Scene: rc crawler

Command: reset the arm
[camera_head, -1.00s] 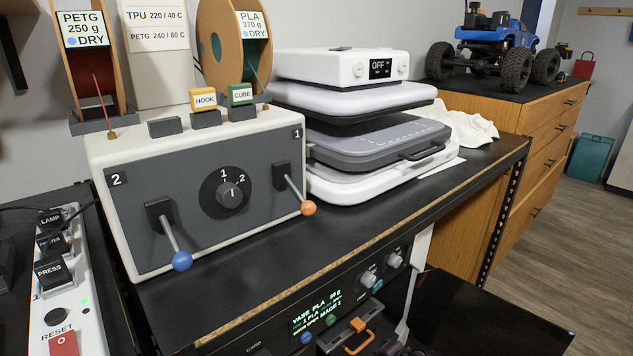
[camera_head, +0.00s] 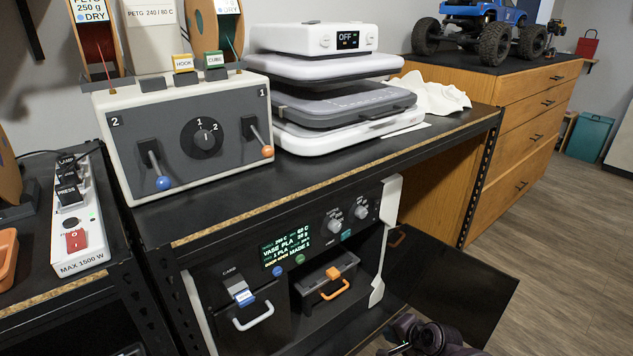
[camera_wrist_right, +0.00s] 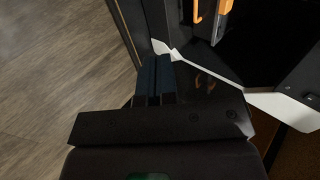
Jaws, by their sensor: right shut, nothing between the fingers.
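My right gripper (camera_head: 396,349) shows at the bottom edge of the head view, in front of the lower machine, with part of my right arm dark behind it. In the right wrist view its two dark fingers (camera_wrist_right: 153,80) lie together, shut, with nothing seen between them. The fingers point toward the white edge of the machine (camera_wrist_right: 275,105), apart from the orange handle (camera_wrist_right: 197,10). In the head view the orange handle (camera_head: 335,285) is on a dark drawer inside the machine, left of and above the gripper. My left gripper is not in view.
A dark open door panel (camera_head: 455,285) stands out at the right of the machine, close to my right arm. The black shelf (camera_head: 330,180) above carries a grey control box (camera_head: 190,135) and a stacked white device (camera_head: 335,100). Wooden floor (camera_head: 560,270) is free at the right.

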